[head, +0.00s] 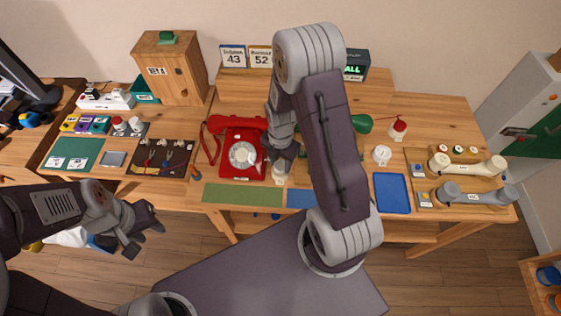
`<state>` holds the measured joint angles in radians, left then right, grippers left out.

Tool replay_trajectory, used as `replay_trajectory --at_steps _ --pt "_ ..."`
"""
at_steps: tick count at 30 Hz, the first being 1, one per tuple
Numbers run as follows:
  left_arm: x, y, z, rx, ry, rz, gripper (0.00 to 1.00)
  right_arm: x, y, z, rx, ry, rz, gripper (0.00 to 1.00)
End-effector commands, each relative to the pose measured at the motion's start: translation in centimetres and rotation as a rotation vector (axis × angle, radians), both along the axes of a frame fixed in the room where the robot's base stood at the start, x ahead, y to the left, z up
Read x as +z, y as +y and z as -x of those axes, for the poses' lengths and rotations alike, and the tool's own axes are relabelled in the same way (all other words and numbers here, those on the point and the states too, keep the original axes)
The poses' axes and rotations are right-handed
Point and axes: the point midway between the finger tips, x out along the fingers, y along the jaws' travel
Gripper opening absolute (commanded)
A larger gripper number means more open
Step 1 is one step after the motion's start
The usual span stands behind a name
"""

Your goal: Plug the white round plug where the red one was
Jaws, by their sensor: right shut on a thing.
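A red dial phone (242,150) with a white dial stands on the table, its red cord looping at its left. My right gripper (282,163) is low at the phone's right side, pointing down and shut on a small pale thing (279,172); its shape is mostly hidden, so I cannot tell if it is the white round plug. A red plug-like piece (398,129) with a thin red lead stands at the back right. A white round piece (382,154) stands in front of it. My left gripper (146,231) is empty and open, in front of the table at left.
A green mat (242,194) and a blue tray (391,193) lie along the front edge. Cream (467,166) and grey (474,194) handsets lie at right. A tool tray (160,159) is left of the phone. My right arm hides the table's middle.

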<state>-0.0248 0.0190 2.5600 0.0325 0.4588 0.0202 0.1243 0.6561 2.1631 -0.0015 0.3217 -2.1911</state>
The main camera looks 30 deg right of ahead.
Motion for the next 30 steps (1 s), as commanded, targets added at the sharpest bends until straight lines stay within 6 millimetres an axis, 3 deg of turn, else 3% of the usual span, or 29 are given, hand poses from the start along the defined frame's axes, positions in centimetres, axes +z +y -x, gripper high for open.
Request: replay_trajectory --at_steps 13,14,16,26,30 --pt "-0.4 0.0 0.0 0.000 0.000 0.000 0.36 -0.6 0.0 0.0 0.000 -0.001 0.000 0.09" --pt "-0.4 0.0 0.0 0.000 0.000 0.000 0.36 -0.6 0.0 0.0 0.000 -0.001 0.000 0.44" --pt "-0.4 0.0 0.0 0.000 0.000 0.000 0.36 -0.6 0.0 0.0 0.000 -0.001 0.000 0.63" --pt "-0.4 0.0 0.0 0.000 0.000 0.000 0.36 -0.5 0.0 0.0 0.000 -0.001 0.000 0.66" --pt "-0.2 0.0 0.0 0.000 0.000 0.000 0.36 1.6 0.0 -0.2 0.000 -0.006 0.001 0.66"
